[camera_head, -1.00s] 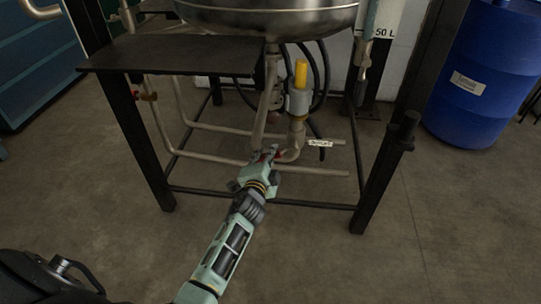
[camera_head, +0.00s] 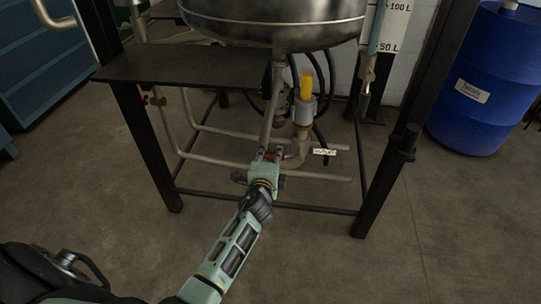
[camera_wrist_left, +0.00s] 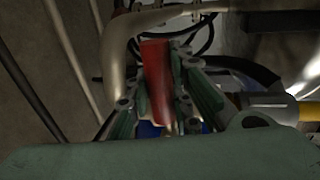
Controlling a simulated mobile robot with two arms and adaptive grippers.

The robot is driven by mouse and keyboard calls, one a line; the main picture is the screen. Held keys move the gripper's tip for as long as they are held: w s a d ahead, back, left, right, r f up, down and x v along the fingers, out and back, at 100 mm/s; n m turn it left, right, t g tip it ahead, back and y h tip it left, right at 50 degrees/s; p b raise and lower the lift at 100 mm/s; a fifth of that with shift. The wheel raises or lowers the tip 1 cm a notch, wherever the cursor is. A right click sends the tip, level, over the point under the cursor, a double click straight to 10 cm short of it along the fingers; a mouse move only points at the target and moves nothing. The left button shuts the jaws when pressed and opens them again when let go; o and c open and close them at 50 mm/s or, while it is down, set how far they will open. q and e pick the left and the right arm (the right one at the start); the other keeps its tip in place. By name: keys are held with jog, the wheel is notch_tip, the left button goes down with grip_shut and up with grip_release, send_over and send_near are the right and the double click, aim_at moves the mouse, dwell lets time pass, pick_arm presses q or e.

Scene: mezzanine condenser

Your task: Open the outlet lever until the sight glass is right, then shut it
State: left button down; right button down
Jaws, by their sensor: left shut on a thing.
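My left gripper (camera_head: 267,156) is shut on the red outlet lever (camera_head: 265,153), low under the steel vessel (camera_head: 275,30). In the left wrist view the red lever (camera_wrist_left: 156,75) stands between the two green fingers (camera_wrist_left: 158,112); its lower end is partly hidden. A small white tag (camera_head: 324,151) sits just right of the lever on the outlet pipework. The sight glass (camera_head: 376,30) appears as a slim teal tube in front of a white scale board (camera_head: 392,35) marked 100 L and 50 L. I cannot make out a clear liquid level. My right gripper is not in view.
A dark steel frame surrounds the pipes, with a flat shelf (camera_head: 195,68) at left and a leg (camera_head: 385,185) at right. A yellow-topped valve (camera_head: 306,88) stands behind the lever. A blue drum (camera_head: 487,80) is at right. The front floor (camera_head: 330,255) is clear.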

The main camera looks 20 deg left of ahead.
pick_arm(q)
jog(key=c, duration=1.6)
grip_release()
jog(key=shift+o, duration=0.2)
jog(key=v, duration=1.2)
